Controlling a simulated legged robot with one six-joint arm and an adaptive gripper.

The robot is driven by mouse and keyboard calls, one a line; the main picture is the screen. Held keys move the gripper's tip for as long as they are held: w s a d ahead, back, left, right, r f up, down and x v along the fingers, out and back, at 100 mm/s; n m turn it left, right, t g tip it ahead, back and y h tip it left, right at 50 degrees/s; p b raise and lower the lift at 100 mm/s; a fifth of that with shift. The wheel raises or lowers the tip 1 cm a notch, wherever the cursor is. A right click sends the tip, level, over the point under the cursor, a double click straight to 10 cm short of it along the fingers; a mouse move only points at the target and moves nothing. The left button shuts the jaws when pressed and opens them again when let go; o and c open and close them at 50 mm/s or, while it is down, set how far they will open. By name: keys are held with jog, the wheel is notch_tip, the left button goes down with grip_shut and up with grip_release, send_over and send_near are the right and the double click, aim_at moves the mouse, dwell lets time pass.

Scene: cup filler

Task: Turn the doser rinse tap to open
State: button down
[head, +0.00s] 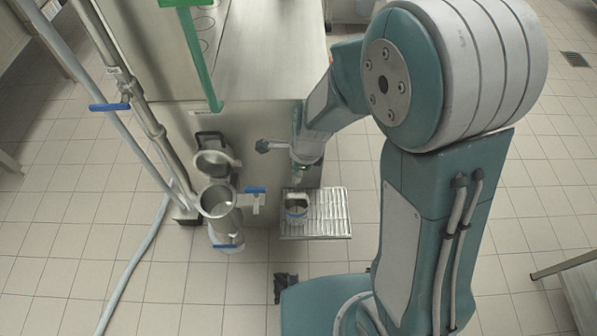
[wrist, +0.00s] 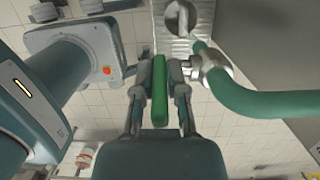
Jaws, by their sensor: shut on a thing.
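In the wrist view my gripper (wrist: 160,70) is shut on a long green handle (wrist: 160,95), with a finger on each side of it. The handle runs up and down the picture. It appears to be the rinse tap's handle. A metal valve body (wrist: 205,70) with a thick green hose (wrist: 265,101) sits just right of the fingers. How the handle joins the valve is hidden by the fingers. In the head view my arm reaches down beside the steel machine (head: 268,125), and the held handle cannot be made out there.
A steel hopper (head: 216,203) with an open lid and blue-handled valves (head: 255,189) stands left. A green frame (head: 197,55) and pipes rise at upper left. Tiled floor is open in front.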

jog(key=shift+w+a+r+h, duration=0.15)
jog(key=shift+a+h, duration=0.1)
jog(key=shift+h, duration=0.85)
jog(key=c, duration=0.7)
grip_release()
jog(key=shift+a, duration=0.15)
notch_tip(320, 180, up, 12)
jog(key=shift+a+f, duration=0.15)
jog(key=shift+f, duration=0.1)
